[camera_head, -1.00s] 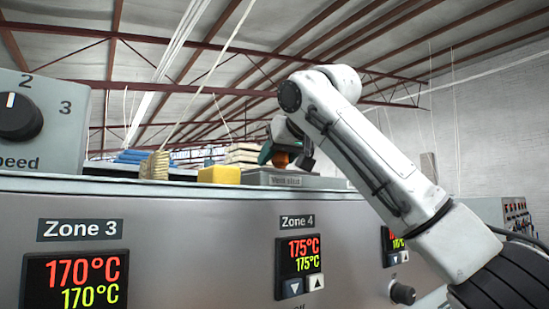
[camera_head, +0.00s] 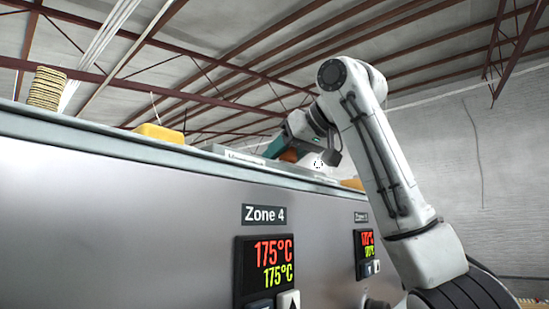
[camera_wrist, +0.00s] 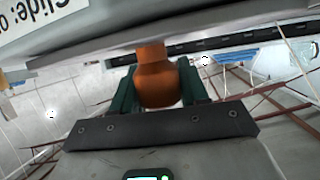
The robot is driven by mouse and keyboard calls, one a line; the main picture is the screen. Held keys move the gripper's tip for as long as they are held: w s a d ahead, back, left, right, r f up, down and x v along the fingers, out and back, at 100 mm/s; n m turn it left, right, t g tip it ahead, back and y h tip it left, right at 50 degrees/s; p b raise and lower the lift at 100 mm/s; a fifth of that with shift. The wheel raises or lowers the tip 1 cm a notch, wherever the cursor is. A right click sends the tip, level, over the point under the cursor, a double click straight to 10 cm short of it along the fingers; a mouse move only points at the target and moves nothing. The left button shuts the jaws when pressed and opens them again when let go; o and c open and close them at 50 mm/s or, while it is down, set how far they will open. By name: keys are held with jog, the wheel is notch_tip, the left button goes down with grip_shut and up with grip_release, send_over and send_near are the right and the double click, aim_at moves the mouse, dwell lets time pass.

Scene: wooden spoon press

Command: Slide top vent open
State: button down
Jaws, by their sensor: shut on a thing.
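The top vent (camera_head: 215,150) is a low grey metal housing with a small label on top of the long machine. Its orange knob (camera_head: 288,156) is partly hidden by my gripper (camera_head: 277,148) in the head view. In the wrist view, the orange knob (camera_wrist: 155,80) stands between the green fingers of my gripper (camera_wrist: 157,88), which are shut on it. A grey plate (camera_wrist: 120,22) with partly cut-off "Slide: o" lettering lies just beyond the knob. A dark slot strip (camera_wrist: 230,43) runs beside it. How far the vent is open cannot be told.
A yellow block (camera_head: 158,133) and a stack of tan pieces (camera_head: 47,88) sit on the machine top to the left. Zone 4 (camera_head: 265,265) and another temperature display (camera_head: 368,250) are on the machine's front face. Open air lies above the machine.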

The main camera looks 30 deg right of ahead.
jog(key=c, duration=0.7)
grip_release()
jog(key=shift+o, duration=0.2)
jog(key=b+v, duration=0.3)
jog(key=v, duration=0.7)
jog(key=shift+s+r, duration=0.15)
jog(key=shift+s, duration=0.2)
